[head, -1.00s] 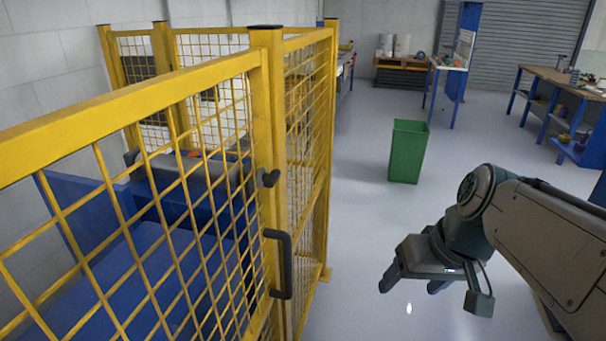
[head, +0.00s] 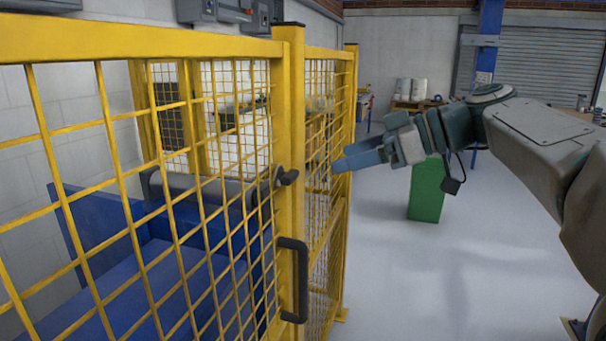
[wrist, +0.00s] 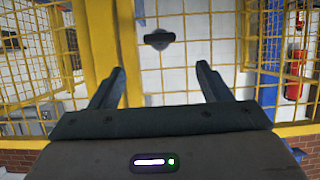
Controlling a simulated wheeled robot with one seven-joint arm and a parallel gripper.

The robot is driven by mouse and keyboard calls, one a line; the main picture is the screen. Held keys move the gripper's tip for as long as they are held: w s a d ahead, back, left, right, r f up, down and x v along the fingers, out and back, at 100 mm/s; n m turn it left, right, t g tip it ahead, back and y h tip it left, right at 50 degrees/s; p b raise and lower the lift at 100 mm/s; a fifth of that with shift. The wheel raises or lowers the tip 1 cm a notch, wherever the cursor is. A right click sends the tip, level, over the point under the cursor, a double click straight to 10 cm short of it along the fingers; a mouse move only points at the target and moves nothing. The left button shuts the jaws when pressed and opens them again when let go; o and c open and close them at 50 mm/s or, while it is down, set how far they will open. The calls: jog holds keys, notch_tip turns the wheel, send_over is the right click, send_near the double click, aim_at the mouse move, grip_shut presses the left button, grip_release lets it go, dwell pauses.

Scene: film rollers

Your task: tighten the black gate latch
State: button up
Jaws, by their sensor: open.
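The black gate latch (head: 288,177) is a small dark knob on the yellow gate frame, beside the post and above the black pull handle (head: 293,280). In the wrist view a dark latch-like piece (wrist: 159,39) shows ahead, above and between my fingertips. My gripper (head: 343,163) is open and empty, to the right of the latch and pointing left toward it. In the wrist view my gripper (wrist: 159,80) has its two fingers spread, with nothing between them. The gripper and latch are apart.
The yellow mesh gate and fence (head: 170,45) fill the left side, with a blue machine (head: 170,290) behind the mesh. A green bin (head: 427,190) stands on the floor beyond my gripper. The floor at the right is mostly clear. A red extinguisher (wrist: 295,75) shows in the wrist view.

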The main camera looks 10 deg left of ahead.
aim_at(293, 173)
jog(key=x, duration=1)
jog(key=shift+f, duration=0.1)
jog(key=shift+c, duration=0.3)
jog(key=shift+d, duration=0.1)
jog(key=c, duration=0.9)
